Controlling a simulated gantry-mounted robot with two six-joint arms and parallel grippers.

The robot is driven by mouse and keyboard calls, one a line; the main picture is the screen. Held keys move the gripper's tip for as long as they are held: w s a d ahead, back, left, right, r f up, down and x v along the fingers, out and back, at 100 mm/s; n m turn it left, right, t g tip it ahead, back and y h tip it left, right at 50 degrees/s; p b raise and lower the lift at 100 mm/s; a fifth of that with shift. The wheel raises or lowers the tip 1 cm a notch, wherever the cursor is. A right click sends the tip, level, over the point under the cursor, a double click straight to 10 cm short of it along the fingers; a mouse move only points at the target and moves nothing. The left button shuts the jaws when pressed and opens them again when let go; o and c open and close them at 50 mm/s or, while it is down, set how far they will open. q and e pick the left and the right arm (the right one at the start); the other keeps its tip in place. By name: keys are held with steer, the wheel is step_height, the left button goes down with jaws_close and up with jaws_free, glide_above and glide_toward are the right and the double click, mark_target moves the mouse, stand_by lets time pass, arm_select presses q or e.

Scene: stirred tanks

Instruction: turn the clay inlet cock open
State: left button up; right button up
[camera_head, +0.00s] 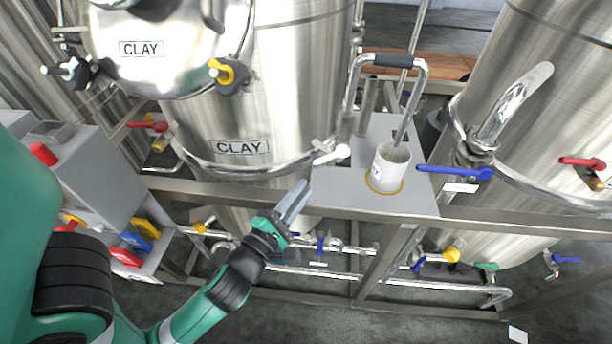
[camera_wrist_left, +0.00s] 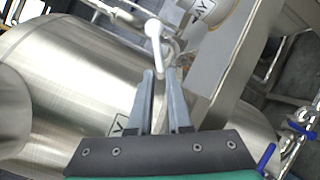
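The large steel tank (camera_head: 290,75) in the head view carries a CLAY label (camera_head: 240,147). A cock with a white handle (camera_head: 332,155) sits at the lower right of this tank. In the left wrist view the white handle (camera_wrist_left: 156,40) points down toward my fingertips. My left gripper (camera_head: 297,190) is below and left of this cock, and it also shows in the left wrist view (camera_wrist_left: 159,74). Its fingers are apart with nothing gripped. A smaller vessel above, also labelled CLAY (camera_head: 141,48), has a yellow-and-black cock (camera_head: 228,74). No marking shows which cock is the inlet.
A grey shelf (camera_head: 330,185) holds a white beaker (camera_head: 390,167) under a bent pipe. A blue lever (camera_head: 455,172) stands right of it. A frame rail (camera_head: 500,220) crosses the front. Pipes with small cocks run below. A grey box (camera_head: 95,180) stands left.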

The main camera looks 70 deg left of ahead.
arm_select(q)
steer(key=r+m+p, duration=0.2)
steer(key=p, duration=0.2)
steer(key=d+r+m+g+h+p, duration=0.1)
steer(key=r+m+p, duration=0.1)
steer(key=p, duration=0.2)
steer(key=r+m+p, duration=0.2)
steer(key=p, duration=0.3)
steer(key=shift+w+d+r+g+h, duration=0.1)
steer(key=shift+w+d+g+h, duration=0.1)
steer(key=shift+d+g+h, duration=0.15)
jaws_close()
steer(key=s+d+r+m+g+h+p, duration=0.25)
steer(key=m+p, duration=0.65)
steer(key=p, duration=0.5)
steer(key=y+b, duration=0.1)
steer(key=b, duration=0.1)
glide_toward(323, 161)
steer(key=shift+m+g, duration=0.3)
steer(key=x, duration=0.6)
steer(key=shift+w+a, duration=0.25)
steer(key=shift+w, duration=0.2)
